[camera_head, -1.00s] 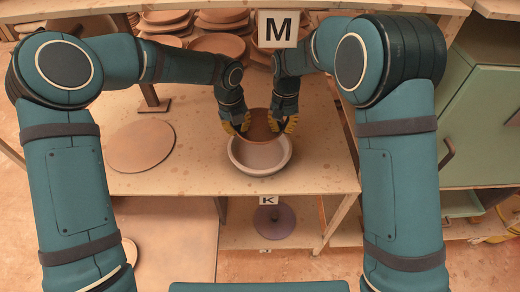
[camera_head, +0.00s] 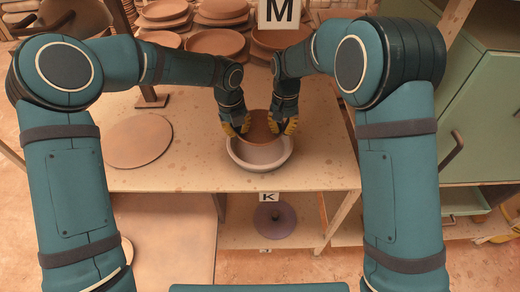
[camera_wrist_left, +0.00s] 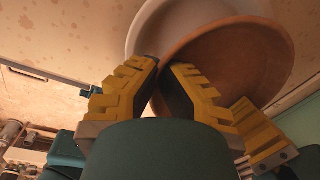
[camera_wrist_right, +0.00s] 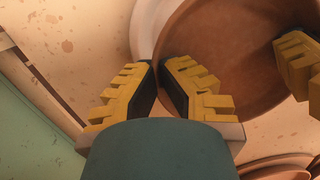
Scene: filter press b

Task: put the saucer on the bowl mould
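The brown saucer (camera_head: 260,128) is between my two grippers, over the back part of the pale round bowl mould (camera_head: 262,163) on the table. I cannot tell whether it touches the mould. My left gripper (camera_head: 236,127) is shut on the saucer's left rim; its fingers meet at the rim in the left wrist view (camera_wrist_left: 164,66). My right gripper (camera_head: 290,126) is shut on the right rim, as the right wrist view shows (camera_wrist_right: 159,66). The mould's front rim is in plain view; the saucer hides its back.
A flat brown round board (camera_head: 138,141) lies on the table to the left. Stacked terracotta dishes (camera_head: 218,42) and a sign M (camera_head: 279,12) stand behind. A purple disc (camera_head: 275,220) sits on the lower shelf under sign K (camera_head: 269,197). A green cabinet (camera_head: 480,120) stands right.

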